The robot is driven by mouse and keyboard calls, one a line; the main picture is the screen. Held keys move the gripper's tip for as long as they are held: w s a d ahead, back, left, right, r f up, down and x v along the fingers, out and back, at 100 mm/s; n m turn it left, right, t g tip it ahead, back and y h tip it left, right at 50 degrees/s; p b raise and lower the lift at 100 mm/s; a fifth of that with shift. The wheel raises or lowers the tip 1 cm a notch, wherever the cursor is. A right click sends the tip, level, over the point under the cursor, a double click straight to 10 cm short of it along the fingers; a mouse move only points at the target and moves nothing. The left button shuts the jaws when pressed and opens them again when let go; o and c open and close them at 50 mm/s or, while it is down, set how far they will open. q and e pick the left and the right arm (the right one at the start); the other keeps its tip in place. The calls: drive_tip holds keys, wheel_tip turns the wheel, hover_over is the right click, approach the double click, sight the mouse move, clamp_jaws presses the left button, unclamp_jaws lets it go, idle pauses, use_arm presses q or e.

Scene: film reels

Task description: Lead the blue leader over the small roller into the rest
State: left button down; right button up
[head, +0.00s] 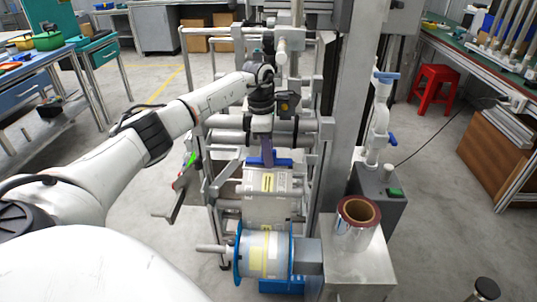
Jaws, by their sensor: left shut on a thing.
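My left gripper (267,153) points down at the middle of the machine frame, shut on the blue leader (282,162). The leader is a short blue bar across the top end of a clear film strip (266,205). The strip runs down toward me to a film reel (258,252) with blue flanges. Grey rollers (226,137) lie across the frame just behind the leader. I cannot tell for sure which one is the small roller, and I cannot make out the rest. My right gripper is not in view.
A tall grey post (342,100) rises right of the rollers. A red stool (435,88) stands far right. Workbenches line both sides, with open floor between.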

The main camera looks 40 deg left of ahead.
use_arm(q)
drive_tip(key=shift+s+d+f, duration=0.1)
drive_tip(key=shift+s+f, duration=0.1)
drive_tip(key=shift+f, duration=0.45)
drive_tip(key=c, duration=1.5)
unclamp_jaws()
drive_tip(key=shift+f, duration=0.1)
drive_tip(key=shift+d, duration=0.1)
drive_tip(key=r, duration=0.3)
drive_tip(key=a+r, duration=0.1)
drive_tip(key=r, duration=0.7)
drive_tip(key=shift+a, duration=0.2)
drive_tip(key=shift+r, duration=0.35)
drive_tip(key=shift+f, duration=0.1)
